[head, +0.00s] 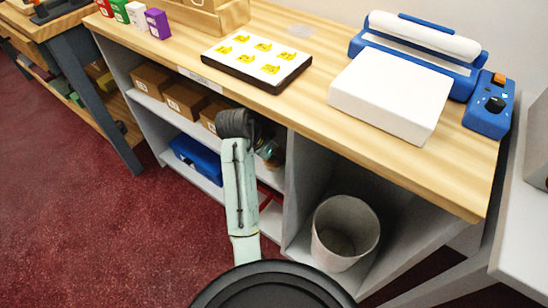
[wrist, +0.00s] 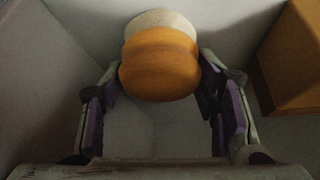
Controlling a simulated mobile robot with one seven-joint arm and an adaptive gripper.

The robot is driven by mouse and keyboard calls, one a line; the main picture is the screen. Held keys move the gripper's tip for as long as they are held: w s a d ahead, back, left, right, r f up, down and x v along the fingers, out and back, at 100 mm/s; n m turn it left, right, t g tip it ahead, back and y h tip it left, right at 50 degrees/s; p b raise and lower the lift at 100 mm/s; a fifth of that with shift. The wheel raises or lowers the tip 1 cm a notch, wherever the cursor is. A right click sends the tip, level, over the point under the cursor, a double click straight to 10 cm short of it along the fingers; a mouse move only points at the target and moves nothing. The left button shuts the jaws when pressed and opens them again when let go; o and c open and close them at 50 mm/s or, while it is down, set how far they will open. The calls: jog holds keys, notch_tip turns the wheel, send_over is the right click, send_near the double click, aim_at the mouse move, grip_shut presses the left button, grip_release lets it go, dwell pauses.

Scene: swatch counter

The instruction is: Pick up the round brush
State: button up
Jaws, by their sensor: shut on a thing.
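The round brush (wrist: 160,64) shows in the wrist view as an orange-brown wooden body with a pale cream part behind it. My gripper (wrist: 160,78) has one purple-padded finger on each side of the brush and is shut on it. In the head view my gripper (head: 270,152) reaches into the open shelf under the counter and is mostly hidden behind my arm.
Grey walls surround the gripper, with a brown box (wrist: 292,58) close on the right in the wrist view. The counter top (head: 330,52) overhangs the shelf. Cardboard boxes (head: 185,100) and a blue bin (head: 196,158) lie left; a waste bin (head: 345,225) stands right.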

jog(key=c, duration=0.3)
jog(key=shift+r, duration=0.1)
jog(key=shift+r+b, duration=0.2)
jog(key=shift+b, duration=0.15)
jog(key=s+a+p, duration=0.7)
jog(key=s+a, duration=0.5)
jog(key=a, duration=0.1)
jog(key=shift+p, duration=0.35)
jog(key=shift+s+a, duration=0.1)
jog(key=o, duration=0.7)
jog(key=c, duration=0.5)
